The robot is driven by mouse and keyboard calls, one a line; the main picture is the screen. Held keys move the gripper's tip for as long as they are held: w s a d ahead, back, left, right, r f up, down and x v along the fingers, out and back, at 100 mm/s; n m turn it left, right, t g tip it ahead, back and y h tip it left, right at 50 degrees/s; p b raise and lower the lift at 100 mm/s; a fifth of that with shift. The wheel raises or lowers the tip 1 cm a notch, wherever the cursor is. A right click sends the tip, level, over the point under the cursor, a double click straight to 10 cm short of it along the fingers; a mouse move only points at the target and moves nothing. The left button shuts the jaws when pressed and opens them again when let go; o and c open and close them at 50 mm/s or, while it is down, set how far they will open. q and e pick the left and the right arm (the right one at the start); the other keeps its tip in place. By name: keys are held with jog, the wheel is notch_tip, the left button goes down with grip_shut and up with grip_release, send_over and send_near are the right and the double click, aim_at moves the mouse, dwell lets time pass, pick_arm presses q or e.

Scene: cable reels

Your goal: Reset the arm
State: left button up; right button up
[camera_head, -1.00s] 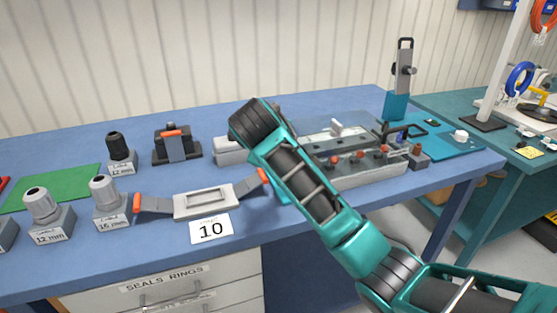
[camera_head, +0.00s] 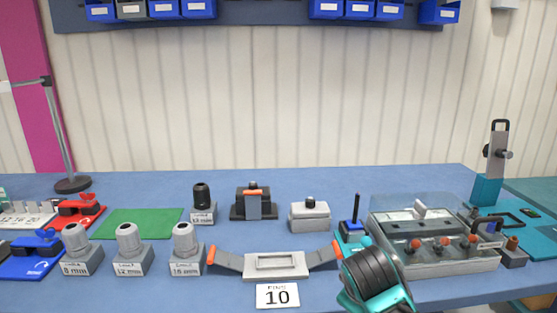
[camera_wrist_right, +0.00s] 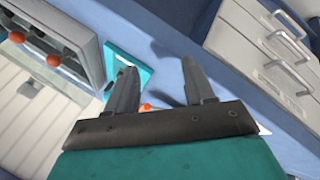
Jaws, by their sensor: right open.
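My right arm (camera_head: 374,281) comes up from the bottom edge in the head view, in front of the blue bench, right of the number 10 card. Its fingers do not show there. In the right wrist view my right gripper (camera_wrist_right: 158,90) is open, its two dark fingers apart with nothing between them. Beyond it lie the blue bench top, a teal plate (camera_wrist_right: 128,66) and the drawer fronts (camera_wrist_right: 268,50). My left gripper is in no view.
A grey fixture with orange-tipped handles (camera_head: 276,264) lies at the bench front. A clear-lidded box with red knobs (camera_head: 437,262) stands right of my arm. Several cable gland blocks (camera_head: 128,250) stand at left. Blue bins (camera_head: 198,8) hang above.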

jog(key=s+d+f+m+g+y, duration=0.1)
jog(key=s+d+f+m+y, duration=0.2)
jog(key=s, duration=1)
jog(key=s+f+m+g, duration=0.1)
jog(key=s+f+m, duration=0.35)
jog(key=s, duration=0.95)
jog(key=w+a+f+n+t+y, duration=0.1)
jog(key=w+a+f+n+t, duration=0.1)
jog(key=w+f+t, duration=0.4)
jog(key=shift+w+a+f+t+y, duration=0.35)
jog(key=shift+w+f, duration=0.45)
jog(key=shift+f, duration=1.2)
